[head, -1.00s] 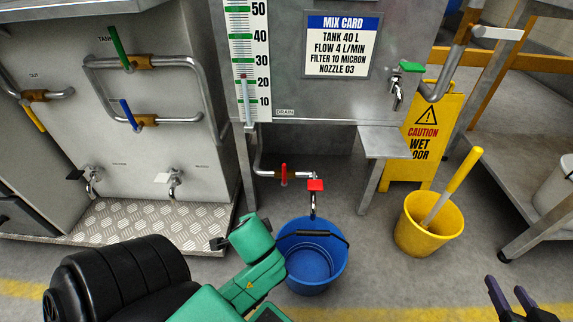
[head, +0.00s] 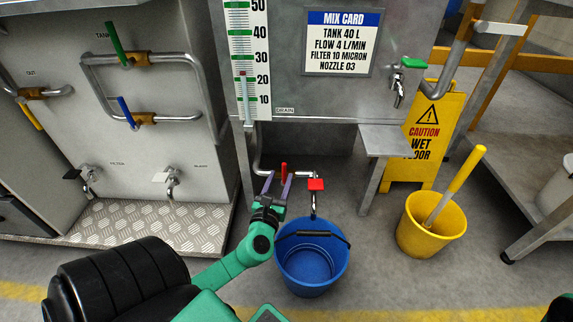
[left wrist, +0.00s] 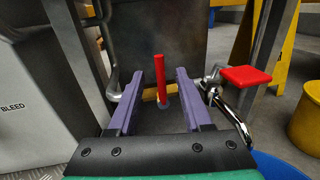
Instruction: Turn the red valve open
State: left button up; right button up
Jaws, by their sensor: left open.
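The red valve is an upright red lever (head: 284,172) on the drain pipe under the grey tank. My left gripper (head: 277,184) is open, its two purple fingers reaching up to the lever from the front. The fingers hide part of the pipe. My right gripper's fingers do not show; only a dark bit of my right arm is at the bottom right corner.
A tap with a flat red handle (head: 316,184) is just right of the lever, above a blue bucket (head: 312,270). A steel bracket (head: 385,141) and a yellow bucket (head: 430,225) stand to the right. A wet-floor sign (head: 425,125) is behind. The tank (head: 290,60) overhangs the lever.

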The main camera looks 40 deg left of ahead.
pick_arm(q)
jog(key=b+x, duration=0.1)
jog(key=x, duration=0.7)
jog(key=shift+w, duration=0.1)
grip_shut()
jog(key=shift+f, duration=0.1)
dwell(0.9)
